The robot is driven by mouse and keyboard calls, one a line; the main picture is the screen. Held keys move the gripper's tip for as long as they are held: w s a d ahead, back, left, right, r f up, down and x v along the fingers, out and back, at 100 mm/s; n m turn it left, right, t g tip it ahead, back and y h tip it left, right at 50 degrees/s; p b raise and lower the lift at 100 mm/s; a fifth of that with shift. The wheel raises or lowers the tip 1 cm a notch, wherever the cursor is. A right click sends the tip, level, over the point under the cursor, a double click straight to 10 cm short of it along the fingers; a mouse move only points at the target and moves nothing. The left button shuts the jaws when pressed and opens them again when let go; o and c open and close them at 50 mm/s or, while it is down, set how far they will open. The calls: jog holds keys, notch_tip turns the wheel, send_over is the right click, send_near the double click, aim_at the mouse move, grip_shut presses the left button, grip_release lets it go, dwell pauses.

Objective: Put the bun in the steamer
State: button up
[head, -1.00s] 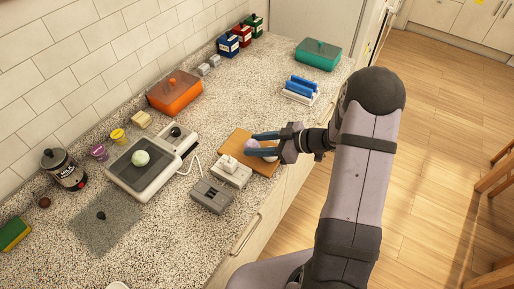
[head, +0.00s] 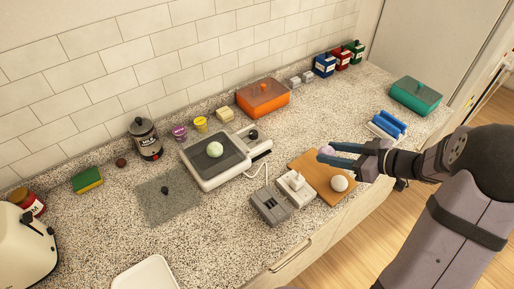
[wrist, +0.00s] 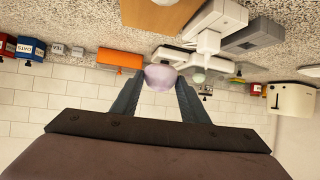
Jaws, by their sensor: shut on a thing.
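My gripper (head: 328,153) is shut on a lilac round bun (wrist: 160,78), held above the back of a wooden board (head: 308,161). In the wrist view the bun sits between the two fingertips. A white round bun (head: 338,183) rests on the board below the gripper. A white appliance with a dark, shallow square basin, apparently the steamer (head: 207,182), stands left of the board. A pale green round bun (head: 215,149) lies in its basin. A grey see-through panel with a black knob, like a lid (head: 165,205), lies flat left of it.
A white block device (head: 296,186) and a grey box (head: 270,206) stand between board and steamer. An orange lidded box (head: 263,99), small jars and a canister (head: 145,138) line the wall. A blue rack (head: 388,125) and teal box (head: 415,96) stand at right.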

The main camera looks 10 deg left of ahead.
jog(key=s+a+r+n+g+y+p, duration=0.15)
jog(key=s+a+r, duration=0.3)
jog(key=a, duration=0.85)
jog(key=s+a+r+n+g, duration=0.3)
jog(key=s+a, duration=0.2)
jog(key=a, duration=0.9)
jog(key=s+a+r+n+g+y, duration=0.1)
jog(key=s+a+r+n+g, duration=0.3)
jog(key=a, duration=0.9)
jog(key=w+d+f+m+t+h, duration=0.3)
jog(key=w+d+f+m+t, duration=0.15)
jog(key=w+m+t, duration=0.5)
jog(key=shift+n+g+y, duration=0.25)
jog(key=shift+n+g, duration=0.05)
jog(key=shift+g, duration=0.1)
jog(key=shift+w+d+f, duration=0.1)
jog(key=shift+f, duration=1.5)
jog(key=shift+w+d+f, duration=0.15)
jog(key=shift+f, duration=1.5)
jog(key=shift+w+d+f, duration=0.1)
jog(key=shift+f, duration=1.5)
jog(key=shift+f, duration=0.1)
jog(key=shift+f+b, duration=0.35)
jog(key=shift+b, duration=0.15)
